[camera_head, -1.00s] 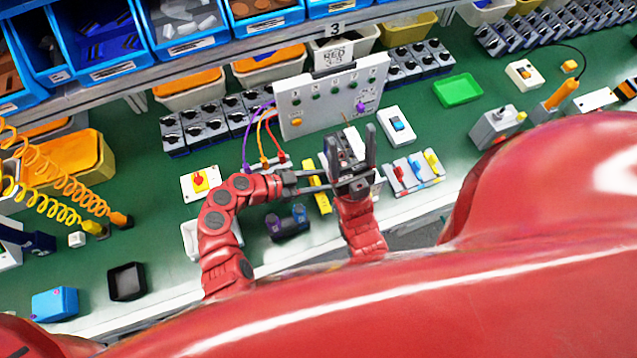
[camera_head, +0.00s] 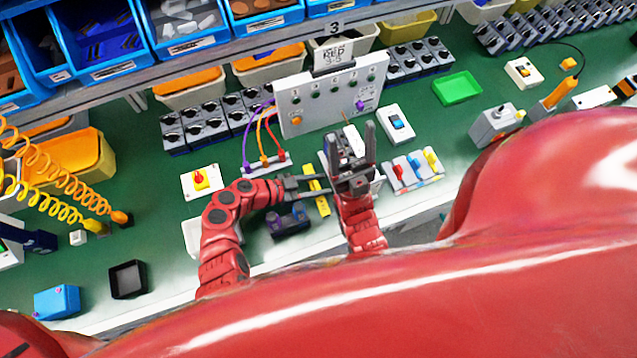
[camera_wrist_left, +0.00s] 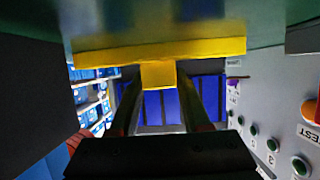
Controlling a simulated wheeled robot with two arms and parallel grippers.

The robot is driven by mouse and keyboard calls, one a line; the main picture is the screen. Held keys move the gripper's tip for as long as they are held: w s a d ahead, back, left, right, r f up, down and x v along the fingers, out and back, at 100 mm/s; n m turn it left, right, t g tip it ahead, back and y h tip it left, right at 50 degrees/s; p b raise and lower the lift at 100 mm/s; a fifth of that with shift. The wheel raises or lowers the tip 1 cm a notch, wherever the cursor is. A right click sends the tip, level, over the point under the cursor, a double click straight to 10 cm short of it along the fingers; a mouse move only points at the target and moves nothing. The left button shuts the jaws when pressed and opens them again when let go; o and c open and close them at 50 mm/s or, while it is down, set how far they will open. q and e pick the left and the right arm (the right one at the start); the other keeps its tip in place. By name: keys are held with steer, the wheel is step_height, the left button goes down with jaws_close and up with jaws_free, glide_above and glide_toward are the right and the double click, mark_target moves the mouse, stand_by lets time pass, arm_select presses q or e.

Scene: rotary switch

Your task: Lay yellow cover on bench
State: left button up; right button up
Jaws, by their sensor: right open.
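The yellow cover (camera_head: 319,197) is a narrow bar low over the green bench, left of my right gripper. In the left wrist view the cover (camera_wrist_left: 215,47) spans the top, and its small tab sits between the two fingers. My left gripper (camera_head: 312,186) comes in from the left and is shut on the cover; it also shows in the left wrist view (camera_wrist_left: 158,95). I cannot tell whether the cover touches the bench. My right gripper (camera_head: 362,148) is open, its fingers pointing up in front of a grey switch unit (camera_head: 330,162), which it partly hides.
The green bench (camera_head: 160,240) has free room at the left. A white panel (camera_head: 335,95) with green buttons stands behind the grippers. A dark block with purple knobs (camera_head: 288,221) lies close below the left gripper. A panel with coloured levers (camera_head: 413,170) is at right.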

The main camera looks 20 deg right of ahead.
arm_select(q)
steer(key=o, duration=0.3)
steer(key=shift+o, duration=0.2)
steer(key=shift+r+p, duration=0.3)
steer(key=shift+p, duration=0.15)
steer(key=b+v, duration=0.1)
steer(key=v, duration=0.1)
steer(key=b+v, duration=0.1)
steer(key=v, duration=0.1)
steer(key=b+v, duration=0.1)
steer(key=v, duration=0.1)
steer(key=shift+w+a+f+b, duration=0.1)
steer(key=shift+f+b, duration=0.15)
steer(key=shift+b, duration=0.05)
steer(key=shift+a+r, duration=0.4)
steer(key=shift+a, duration=0.15)
